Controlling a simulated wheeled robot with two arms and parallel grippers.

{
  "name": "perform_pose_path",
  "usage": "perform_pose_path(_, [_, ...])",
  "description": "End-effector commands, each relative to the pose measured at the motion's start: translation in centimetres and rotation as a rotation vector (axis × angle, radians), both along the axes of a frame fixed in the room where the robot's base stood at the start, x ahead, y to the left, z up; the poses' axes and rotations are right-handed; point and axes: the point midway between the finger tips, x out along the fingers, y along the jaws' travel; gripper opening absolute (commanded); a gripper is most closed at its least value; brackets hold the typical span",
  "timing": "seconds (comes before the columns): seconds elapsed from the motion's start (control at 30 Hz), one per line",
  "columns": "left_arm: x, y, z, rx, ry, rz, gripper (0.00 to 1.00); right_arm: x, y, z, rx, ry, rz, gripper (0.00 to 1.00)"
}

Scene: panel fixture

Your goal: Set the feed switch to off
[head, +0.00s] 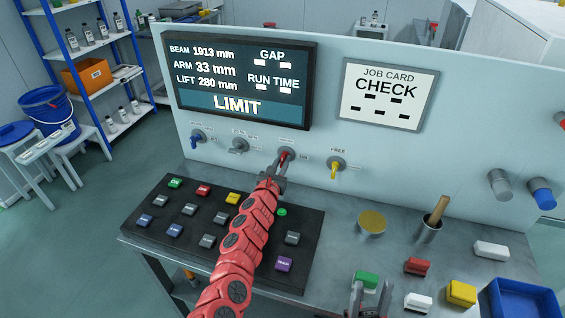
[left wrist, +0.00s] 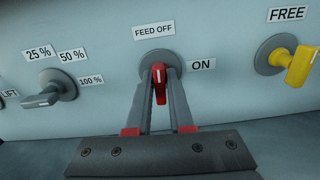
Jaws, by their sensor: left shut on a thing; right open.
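The feed switch is a red knob (left wrist: 159,76) on a round grey base, with the label FEED OFF above it and ON to its right. Its handle stands about upright, with a pale mark at its top end toward FEED OFF. In the head view the knob (head: 285,155) is small and partly covered by my gripper. My left gripper (head: 278,168) is shut on the knob, one finger on each side of it. My right gripper (head: 370,287) is open at the bottom of the head view, near a green block (head: 366,278).
A grey selector (left wrist: 57,89) and a yellow FREE knob (left wrist: 298,66) flank the switch. A display (head: 240,80) reads LIMIT. A button panel (head: 150,237) lies below my left arm. Blocks, a blue tray (head: 522,293) and a cup (head: 428,230) stand at right.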

Motion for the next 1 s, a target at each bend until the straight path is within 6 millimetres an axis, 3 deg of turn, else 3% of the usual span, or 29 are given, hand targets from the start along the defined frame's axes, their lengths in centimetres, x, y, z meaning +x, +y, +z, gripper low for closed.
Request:
perform_pose_path(0.7, [-0.02, -0.02, -0.12, -0.07, 0.025, 0.0, 0.0, 0.0, 0.0, -0.14, 0.0, 0.0, 0.0, 0.5])
perform_pose_path(0.73, [-0.02, -0.03, -0.12, -0.07, 0.025, 0.0, 0.23, 0.01, 0.0, -0.14, 0.0, 0.0, 0.0, 0.5])
perform_pose_path(0.83, [-0.01, -0.01, -0.1, -0.069, 0.023, 0.0, 0.41, 0.0, 0.0, -0.14, 0.0, 0.0, 0.0, 0.5])
perform_pose_path(0.87, [-0.01, -0.01, -0.09, -0.069, 0.023, 0.0, 0.45, 0.0, 0.0, -0.14, 0.0, 0.0, 0.0, 0.5])
perform_pose_path(1.0, [-0.01, -0.01, -0.05, -0.069, 0.023, 0.0, 0.45, 0.0, 0.0, -0.13, 0.0, 0.0, 0.0, 0.5])
